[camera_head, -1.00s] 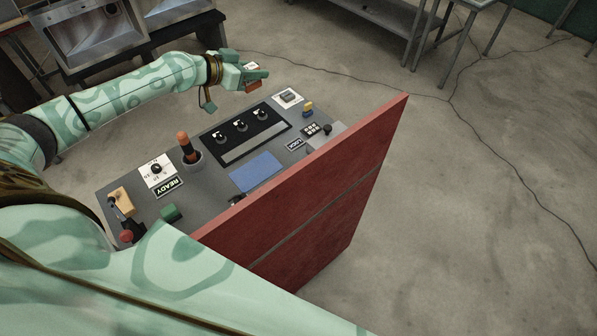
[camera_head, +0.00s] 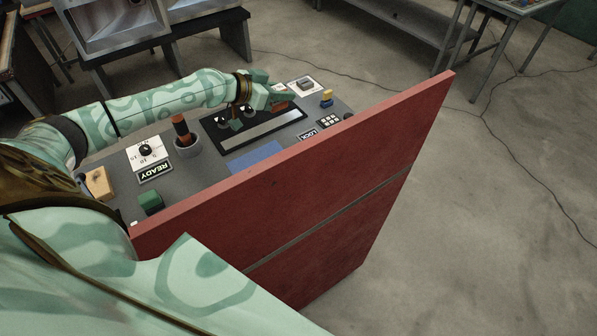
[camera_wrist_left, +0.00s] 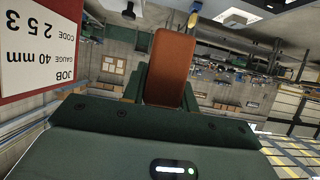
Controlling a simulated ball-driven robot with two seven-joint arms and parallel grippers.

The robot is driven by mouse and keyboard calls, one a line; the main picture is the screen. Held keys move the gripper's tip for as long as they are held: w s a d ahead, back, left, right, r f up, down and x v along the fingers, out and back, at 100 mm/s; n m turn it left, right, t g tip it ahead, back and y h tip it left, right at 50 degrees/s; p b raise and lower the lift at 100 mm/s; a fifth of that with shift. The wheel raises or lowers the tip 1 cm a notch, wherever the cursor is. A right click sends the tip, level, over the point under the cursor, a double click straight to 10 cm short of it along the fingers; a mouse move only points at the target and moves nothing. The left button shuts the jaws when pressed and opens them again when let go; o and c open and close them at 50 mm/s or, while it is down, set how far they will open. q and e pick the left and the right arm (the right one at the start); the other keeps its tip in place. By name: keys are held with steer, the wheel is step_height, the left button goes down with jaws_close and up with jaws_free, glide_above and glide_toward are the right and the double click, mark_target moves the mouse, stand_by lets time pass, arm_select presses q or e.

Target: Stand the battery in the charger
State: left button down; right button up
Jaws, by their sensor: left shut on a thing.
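My left gripper (camera_head: 270,97) is shut on an orange-brown block, which looks like the battery. In the left wrist view the block (camera_wrist_left: 168,68) stands out from between the dark green fingers, with its far end rounded. In the head view the gripper is over the far right part of the grey console, near the black panel with round dials (camera_head: 263,131). I cannot tell how high above it. Which fitting is the charger is unclear. A dark cup (camera_head: 187,146) holds an upright orange-and-black cylinder (camera_head: 181,128). My right gripper is not in view.
The grey console also bears a READY plate (camera_head: 155,172), a dial card (camera_head: 147,153), a green block (camera_head: 150,201), a blue pad (camera_head: 256,155), a keypad (camera_head: 328,121) and a yellow-and-blue piece (camera_head: 326,98). A tall red panel (camera_head: 310,190) walls its near side.

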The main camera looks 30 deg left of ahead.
arm_select(q)
steer(key=s+d+f+p, duration=0.2)
steer(key=d, duration=0.1)
steer(key=s+d+f+p, duration=0.2)
steer(key=d+f+p, duration=0.1)
steer(key=d, duration=0.1)
steer(key=s+d+f+p, duration=0.2)
steer(key=s+d+f, duration=0.1)
steer(key=shift+d, duration=0.15)
steer(key=shift+s+d+f, duration=0.1)
steer(key=shift+d+f, duration=0.05)
steer(key=shift+f, duration=0.15)
steer(key=f, duration=0.1)
steer(key=f+b, duration=0.1)
steer(key=f, duration=0.2)
steer(key=shift+s+d+f+b, duration=0.1)
steer(key=shift+s+d+b, duration=0.2)
steer(key=shift+d, duration=0.1)
steer(key=c, duration=1.1)
jaws_free()
steer(key=shift+s, duration=0.1)
steer(key=p+v, duration=0.3)
steer(key=v, duration=0.9)
